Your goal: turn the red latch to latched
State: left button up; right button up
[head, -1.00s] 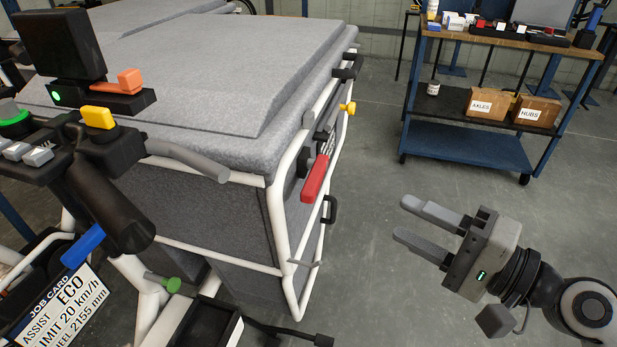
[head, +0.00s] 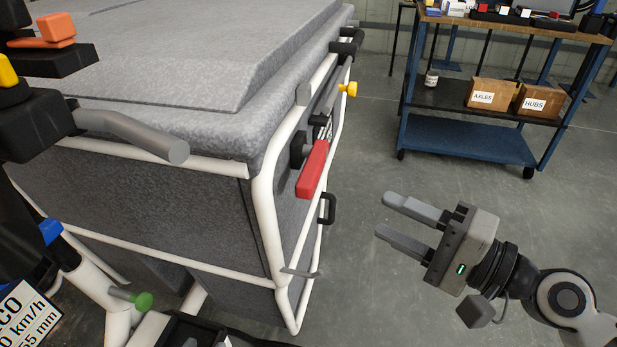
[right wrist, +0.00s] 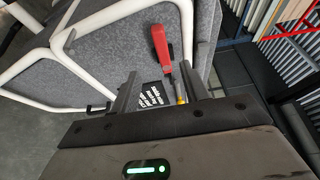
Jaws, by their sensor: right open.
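The red latch (head: 313,169) is a red handle on a dark pivot, on the side of the grey cargo box (head: 180,75) with a white tube frame. In the head view the handle slants down toward me. My right gripper (head: 383,214) is open and empty, to the right of the latch and a little lower, with a clear gap between them. In the right wrist view the red latch (right wrist: 160,46) shows beyond and between the two fingers, and a black label with white text lies near it. My left gripper is not in view.
A yellow knob (head: 348,89) and a black handle (head: 328,208) sit on the same side of the box. Handlebar parts (head: 130,133) stand at left. A blue cart (head: 470,135) with cartons marked AXLES and HUBS stands at back right. The floor between is clear.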

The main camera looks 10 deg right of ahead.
aim_at(317, 181)
pick_arm(q)
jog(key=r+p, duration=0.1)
jog(key=p, duration=0.1)
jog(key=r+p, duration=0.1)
jog(key=p, duration=0.1)
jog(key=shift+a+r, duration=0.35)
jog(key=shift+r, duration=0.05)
pick_arm(e)
jog(key=x, duration=1.4)
jog(key=shift+w+a, duration=0.2)
jog(key=shift+a, duration=0.1)
jog(key=shift+c, duration=0.3)
grip_shut()
